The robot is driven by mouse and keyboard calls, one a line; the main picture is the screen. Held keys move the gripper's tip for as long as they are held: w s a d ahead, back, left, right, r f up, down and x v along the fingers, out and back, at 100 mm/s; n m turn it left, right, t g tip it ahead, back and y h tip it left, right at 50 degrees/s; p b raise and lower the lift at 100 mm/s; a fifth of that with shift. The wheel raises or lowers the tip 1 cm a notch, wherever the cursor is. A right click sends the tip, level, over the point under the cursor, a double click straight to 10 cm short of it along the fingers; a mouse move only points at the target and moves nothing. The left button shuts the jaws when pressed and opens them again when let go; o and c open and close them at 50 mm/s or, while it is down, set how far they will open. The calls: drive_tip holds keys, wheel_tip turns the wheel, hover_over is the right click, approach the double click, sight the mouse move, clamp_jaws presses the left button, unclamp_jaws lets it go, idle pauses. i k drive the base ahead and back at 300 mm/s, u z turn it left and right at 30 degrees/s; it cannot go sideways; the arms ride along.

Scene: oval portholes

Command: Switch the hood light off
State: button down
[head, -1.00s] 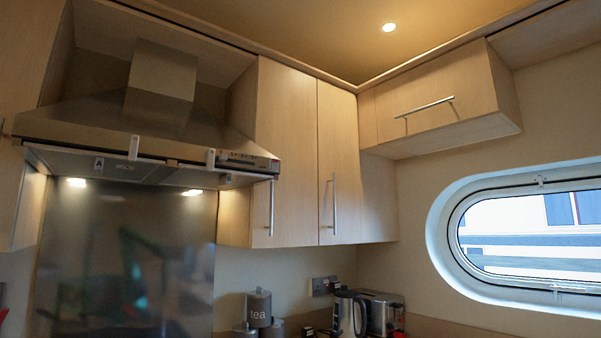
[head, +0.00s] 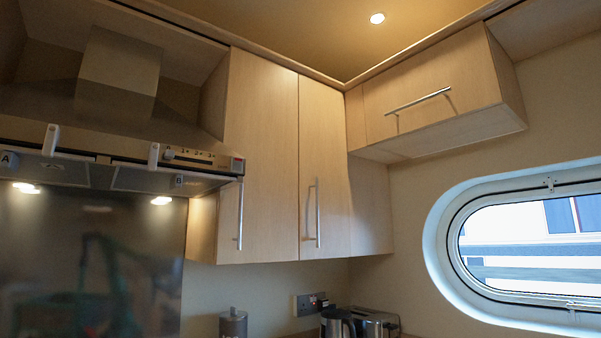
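The range hood (head: 110,115) is a steel canopy with a chimney at the upper left of the head view. Its control strip (head: 198,158) is on the front edge at the right end, with small markings and a reddish spot at its far end. Labels A and B show on the underside. My gripper is not in view.
Wall cabinets (head: 262,150) with bar handles stand right of the hood. An upper cabinet (head: 430,100) juts out near the oval porthole (head: 530,245). A kettle (head: 338,323), a toaster (head: 372,322) and a canister (head: 233,323) stand below. The space under the hood is clear.

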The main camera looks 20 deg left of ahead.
sight(238, 163)
drive_tip(key=z, duration=0.05)
drive_tip(key=k, duration=1.35)
drive_tip(key=u, duration=1.35)
drive_tip(key=i, duration=1)
